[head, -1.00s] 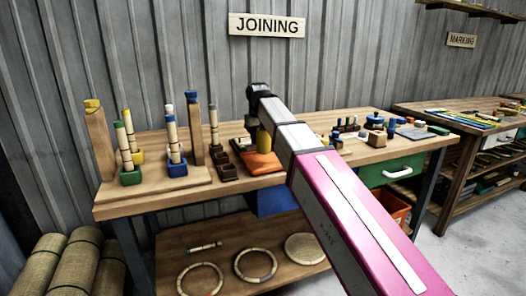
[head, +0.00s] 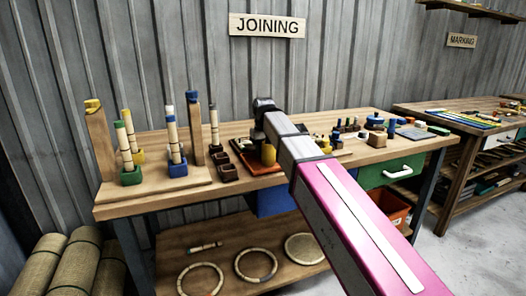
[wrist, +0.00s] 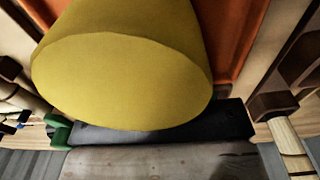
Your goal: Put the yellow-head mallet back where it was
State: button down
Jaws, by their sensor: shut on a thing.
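The yellow-head mallet shows its large yellow head (wrist: 125,80) close up in the wrist view. In the head view the yellow head (head: 268,153) is just below my gripper (head: 262,133), above or on an orange tray (head: 250,166). My gripper is shut on the mallet; its fingers and the handle are mostly hidden. Orange surface (wrist: 235,40) lies behind the head in the wrist view. I cannot tell whether the head touches the tray.
Dark wooden blocks (head: 228,172) stand left of the tray. Several small tools stand to the right. A green drawer (head: 385,172) is under the bench.

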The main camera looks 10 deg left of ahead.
jog(key=c, duration=0.9)
grip_release()
notch_tip(320, 180, up, 12)
jog(key=shift+s+r, duration=0.1)
